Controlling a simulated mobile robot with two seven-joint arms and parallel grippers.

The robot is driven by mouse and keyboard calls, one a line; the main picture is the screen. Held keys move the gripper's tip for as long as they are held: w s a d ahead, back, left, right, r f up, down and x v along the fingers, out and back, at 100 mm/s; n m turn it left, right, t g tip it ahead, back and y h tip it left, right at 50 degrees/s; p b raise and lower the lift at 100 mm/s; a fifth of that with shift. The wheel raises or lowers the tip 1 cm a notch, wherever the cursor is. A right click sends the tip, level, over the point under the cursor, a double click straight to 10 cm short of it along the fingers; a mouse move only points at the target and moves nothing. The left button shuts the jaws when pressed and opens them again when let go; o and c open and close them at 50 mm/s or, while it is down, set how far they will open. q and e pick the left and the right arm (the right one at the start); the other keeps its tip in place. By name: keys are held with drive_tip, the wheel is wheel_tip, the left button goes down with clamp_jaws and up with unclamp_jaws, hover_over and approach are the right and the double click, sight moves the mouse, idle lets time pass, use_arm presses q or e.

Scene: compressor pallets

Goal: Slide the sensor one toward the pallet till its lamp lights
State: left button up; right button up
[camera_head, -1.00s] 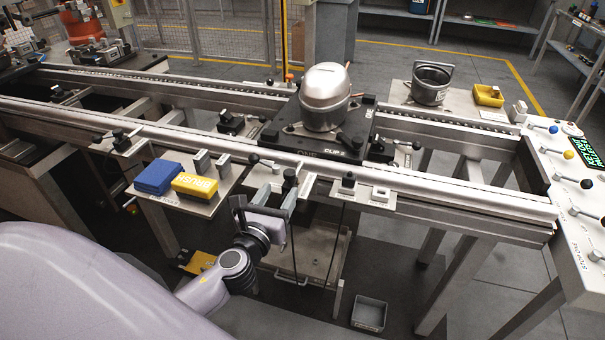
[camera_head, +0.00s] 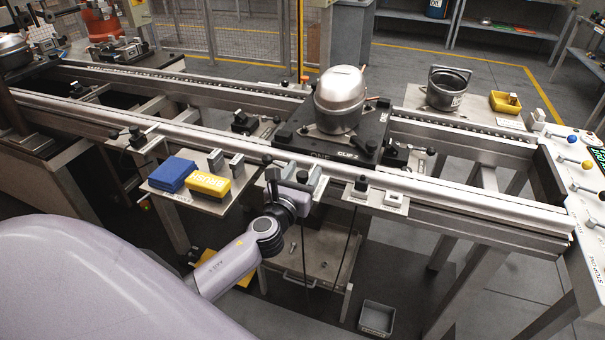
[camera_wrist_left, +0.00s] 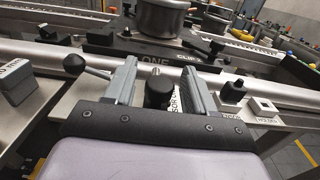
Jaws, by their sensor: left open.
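The pallet (camera_head: 372,160), a dark plate marked ONE, carries a silver compressor (camera_head: 340,98) and sits on the conveyor rails. It also shows in the left wrist view (camera_wrist_left: 152,60). My left gripper (camera_head: 297,177) is at the front rail, just before the pallet. In the left wrist view its two grey fingers (camera_wrist_left: 160,82) stand open on either side of a black-topped post (camera_wrist_left: 158,94), which appears to be sensor one. A partly covered label lies beside it. I cannot tell whether the fingers touch it. I cannot make out a lit lamp. My right gripper is not in view.
A ball-ended lever (camera_wrist_left: 75,65) stands left of the fingers. Another black post (camera_head: 361,184) and a white holder (camera_head: 393,199) are to the right. A grey bin (camera_head: 376,318) is on the floor.

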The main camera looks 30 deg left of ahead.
use_arm(q)
clamp_jaws()
drive_tip(key=shift+w+a, duration=0.1)
drive_tip(key=shift+w, duration=0.35)
unclamp_jaws()
drive_tip(key=shift+v, duration=3.65)
